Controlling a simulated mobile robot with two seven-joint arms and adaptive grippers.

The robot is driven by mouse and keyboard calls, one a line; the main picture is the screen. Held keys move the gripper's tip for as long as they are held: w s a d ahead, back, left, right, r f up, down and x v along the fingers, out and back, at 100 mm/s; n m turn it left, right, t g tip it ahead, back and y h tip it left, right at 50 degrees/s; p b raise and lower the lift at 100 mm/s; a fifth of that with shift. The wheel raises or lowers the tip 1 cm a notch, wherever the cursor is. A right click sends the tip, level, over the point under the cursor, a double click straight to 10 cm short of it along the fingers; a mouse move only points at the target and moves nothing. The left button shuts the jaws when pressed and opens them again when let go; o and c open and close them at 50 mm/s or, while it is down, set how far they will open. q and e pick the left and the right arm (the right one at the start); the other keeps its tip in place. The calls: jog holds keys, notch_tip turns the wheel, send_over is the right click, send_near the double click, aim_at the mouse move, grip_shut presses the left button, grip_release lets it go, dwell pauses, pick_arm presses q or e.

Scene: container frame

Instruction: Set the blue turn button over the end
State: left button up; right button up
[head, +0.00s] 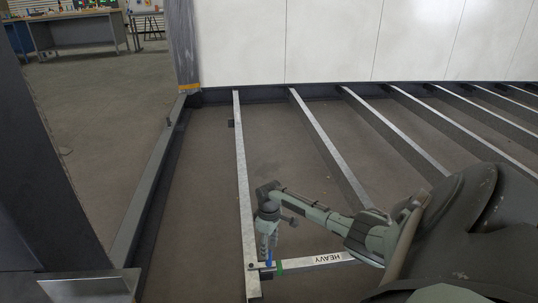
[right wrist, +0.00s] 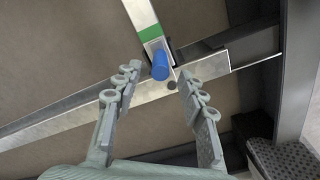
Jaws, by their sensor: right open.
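The blue turn button (right wrist: 160,66) is a short blue cylinder at the end of a light bar (right wrist: 139,12) with a green band (right wrist: 149,37). In the head view the bar (head: 315,261) carries the word HEAVY and its end meets a long grey beam (head: 243,180). The button is small there, a blue spot (head: 269,260) just below my right gripper (head: 267,250). In the right wrist view the open fingers (right wrist: 158,88) stand either side of and short of the button, apart from it. The button's exact turn is unclear. My left gripper is out of view.
Several parallel grey beams (head: 325,145) cross the brown floor, with gaps between them. A dark post (head: 40,170) and a low frame rail (head: 150,190) stand at the left. A white wall (head: 330,40) closes the back. A dark round spot (right wrist: 172,86) sits on the beam near the button.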

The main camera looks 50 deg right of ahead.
notch_tip(320, 180, up, 8)
jog(key=shift+f, duration=0.15)
dwell(0.6)
